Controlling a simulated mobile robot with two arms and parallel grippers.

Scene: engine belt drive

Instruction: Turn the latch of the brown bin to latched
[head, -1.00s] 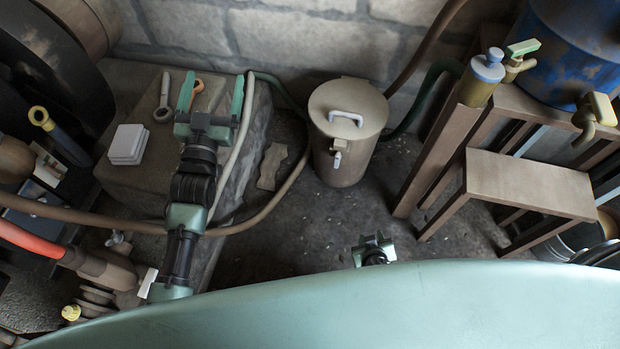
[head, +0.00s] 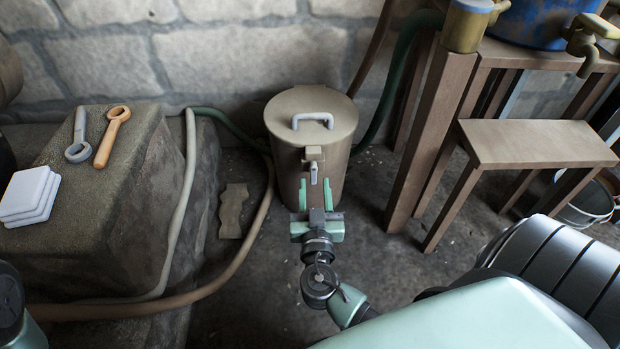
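My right gripper (head: 315,190) is in front of the bin. Its two green fingers are spread apart, one on each side of the latch's lower end. I cannot tell whether either finger touches it. My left gripper is out of view; only part of my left arm shows at the lower left edge.
A stone block (head: 100,225) at left bears an orange ring wrench (head: 105,145), a grey wrench (head: 79,130) and white pads (head: 28,195). Hoses run beside the bin. A wooden bench (head: 535,145) stands at right. Floor around the bin's front is mostly clear.

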